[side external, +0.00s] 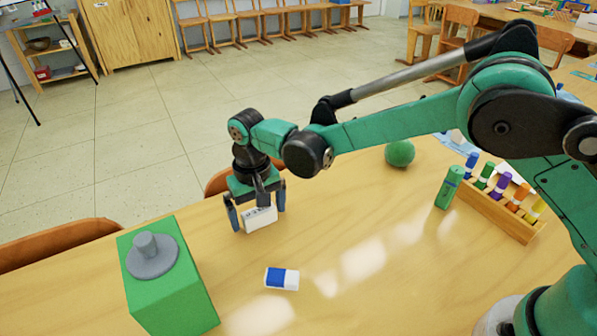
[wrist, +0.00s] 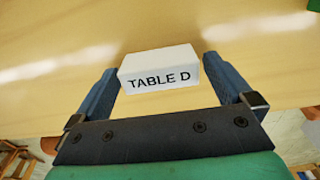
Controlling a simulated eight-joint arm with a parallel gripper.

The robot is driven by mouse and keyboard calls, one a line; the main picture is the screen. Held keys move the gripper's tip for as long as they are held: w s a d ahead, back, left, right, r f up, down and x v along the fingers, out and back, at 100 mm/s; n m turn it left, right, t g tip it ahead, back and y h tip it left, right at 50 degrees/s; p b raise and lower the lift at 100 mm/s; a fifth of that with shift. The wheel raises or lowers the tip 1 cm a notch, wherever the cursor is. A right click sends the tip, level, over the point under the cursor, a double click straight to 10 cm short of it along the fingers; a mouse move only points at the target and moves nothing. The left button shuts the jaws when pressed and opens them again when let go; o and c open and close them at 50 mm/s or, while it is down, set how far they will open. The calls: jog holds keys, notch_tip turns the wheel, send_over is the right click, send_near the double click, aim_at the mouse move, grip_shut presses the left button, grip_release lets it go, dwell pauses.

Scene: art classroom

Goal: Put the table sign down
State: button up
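The table sign (wrist: 160,70) is a small white block with "TABLE D" in black letters. In the side view the sign (side external: 260,218) is at the far side of the wooden table, low between the fingers of my gripper (side external: 258,215). My gripper (wrist: 162,66) points down with its blue fingers spread on either side of the sign. Narrow gaps show between the fingers and the sign's ends, so it looks open around the sign. The sign looks upright, at or very near the tabletop; its underside is hidden.
A green box with a grey knob (side external: 152,256) stands at the left. A blue-and-white eraser (side external: 282,279) lies in front of my gripper. The table's middle (side external: 360,225) is clear.

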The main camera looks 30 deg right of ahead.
notch_tip(320, 180, up, 12)
jog(key=s+d+r+t, duration=0.2)
jog(key=d+r, duration=0.1)
jog(key=d, duration=0.2)
jog(key=s+d+r+t, duration=0.1)
jog(key=s+d+r, duration=0.15)
jog(key=d, duration=0.35)
jog(key=s+d+f+t, duration=0.4)
jog(key=s+d, duration=0.4)
jog(key=s, duration=0.1)
